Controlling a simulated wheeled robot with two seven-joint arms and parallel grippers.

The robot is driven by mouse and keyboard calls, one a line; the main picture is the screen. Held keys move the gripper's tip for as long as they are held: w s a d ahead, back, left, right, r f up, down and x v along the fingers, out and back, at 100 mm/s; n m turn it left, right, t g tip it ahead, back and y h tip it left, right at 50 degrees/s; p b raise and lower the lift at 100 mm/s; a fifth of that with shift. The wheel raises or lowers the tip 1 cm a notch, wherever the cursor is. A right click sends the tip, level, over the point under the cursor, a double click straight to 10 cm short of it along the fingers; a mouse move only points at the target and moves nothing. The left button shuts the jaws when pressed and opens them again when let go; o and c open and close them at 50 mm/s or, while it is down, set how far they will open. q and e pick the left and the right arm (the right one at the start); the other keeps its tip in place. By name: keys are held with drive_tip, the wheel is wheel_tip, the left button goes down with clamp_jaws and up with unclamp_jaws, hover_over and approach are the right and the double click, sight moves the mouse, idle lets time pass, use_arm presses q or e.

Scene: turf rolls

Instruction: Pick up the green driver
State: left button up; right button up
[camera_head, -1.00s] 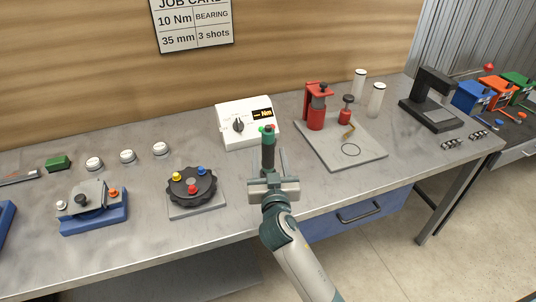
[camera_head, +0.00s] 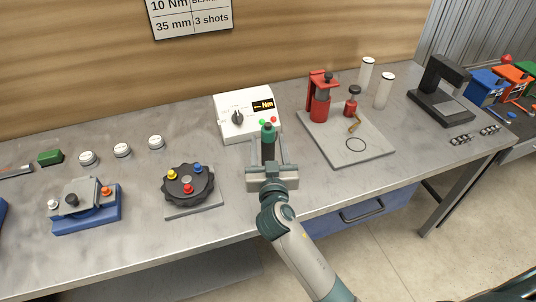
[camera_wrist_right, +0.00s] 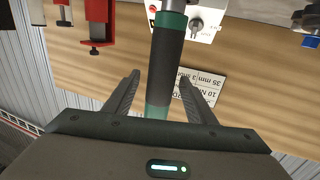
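The green driver (camera_head: 268,145) stands upright in front of the white torque tester, with a green top and a dark grip. In the right wrist view it (camera_wrist_right: 165,60) runs from the top edge down between my fingers. My right gripper (camera_head: 269,153) is open, with one finger on each side of the driver. Gaps show between the fingers and the driver in both views. The right gripper (camera_wrist_right: 159,76) hides the driver's lower part in the head view, so what supports it cannot be told. My left gripper is not in view.
The white tester (camera_head: 236,128) is close behind. A black dial with coloured knobs (camera_head: 188,183) is to the left. A grey plate (camera_head: 370,148) with a red press (camera_head: 319,103) is to the right. Bare bench lies between them.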

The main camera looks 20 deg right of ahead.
sight(268, 128)
drive_tip(key=c, duration=1.2)
drive_tip(key=shift+c, duration=0.2)
drive_tip(key=shift+w+r, duration=0.1)
drive_tip(key=shift+r, duration=0.35)
wheel_tip(268, 128, up, 8)
drive_tip(key=shift+r+b, duration=0.15)
drive_tip(key=shift+b, duration=0.75)
drive_tip(key=shift+r, duration=0.45)
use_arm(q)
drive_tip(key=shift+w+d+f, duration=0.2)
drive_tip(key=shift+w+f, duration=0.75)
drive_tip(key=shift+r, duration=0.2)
use_arm(e)
drive_tip(key=shift+r, duration=0.2)
